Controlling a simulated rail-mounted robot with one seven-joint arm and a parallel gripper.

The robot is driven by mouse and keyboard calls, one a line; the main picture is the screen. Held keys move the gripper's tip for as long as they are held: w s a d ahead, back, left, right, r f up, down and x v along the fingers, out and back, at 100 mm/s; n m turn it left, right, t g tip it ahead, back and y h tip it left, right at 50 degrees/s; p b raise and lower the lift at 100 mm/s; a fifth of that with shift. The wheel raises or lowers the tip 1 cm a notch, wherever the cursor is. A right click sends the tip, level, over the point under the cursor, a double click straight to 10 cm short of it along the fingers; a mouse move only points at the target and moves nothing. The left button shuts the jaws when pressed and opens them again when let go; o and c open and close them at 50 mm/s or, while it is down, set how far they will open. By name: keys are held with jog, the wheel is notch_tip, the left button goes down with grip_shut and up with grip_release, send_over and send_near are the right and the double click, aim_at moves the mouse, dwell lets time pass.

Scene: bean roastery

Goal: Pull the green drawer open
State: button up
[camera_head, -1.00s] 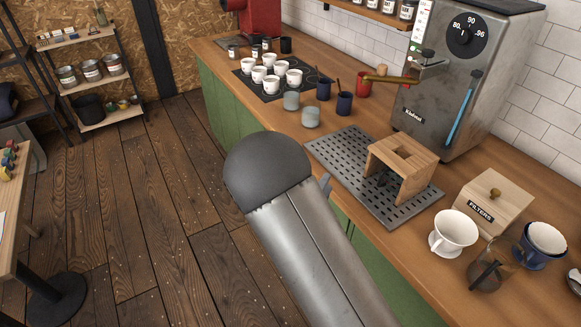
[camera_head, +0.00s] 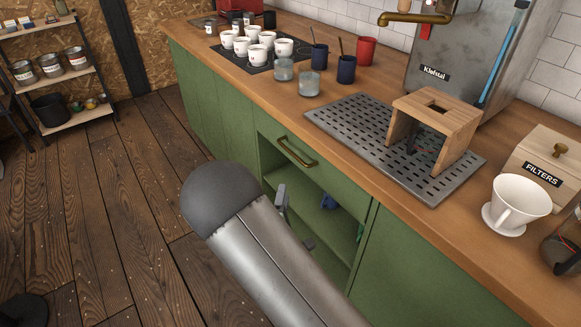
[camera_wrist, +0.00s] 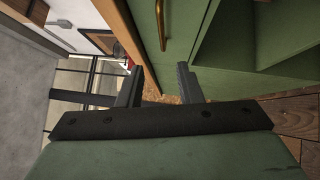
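The green drawer (camera_head: 335,173) is set in the green counter front, just under the wooden worktop. It looks shut. Its brass bar handle (camera_head: 296,152) runs along its face; the handle also shows at the top of the wrist view (camera_wrist: 161,24). My gripper (camera_head: 293,218) is partly hidden behind my arm in the head view, with the grey fingers a little below the handle. In the wrist view my gripper (camera_wrist: 158,82) has its two dark fingers apart with nothing between them. The handle is beyond the fingertips and not touched.
An open green shelf compartment (camera_head: 318,217) with dark blue items lies below the drawer. On the worktop stand a drip tray (camera_head: 345,118), a wooden stand (camera_head: 447,112), a white dripper (camera_head: 518,198) and several cups.

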aim_at(292, 153)
jog(key=w, duration=0.5)
jog(key=w+d+r, duration=0.1)
jog(key=w, duration=0.5)
jog(key=w+r, duration=0.1)
jog(key=w, duration=0.5)
jog(key=shift+w+d+p, duration=0.15)
jog(key=shift+d+p, duration=0.05)
jog(key=shift+p, duration=0.15)
grip_shut()
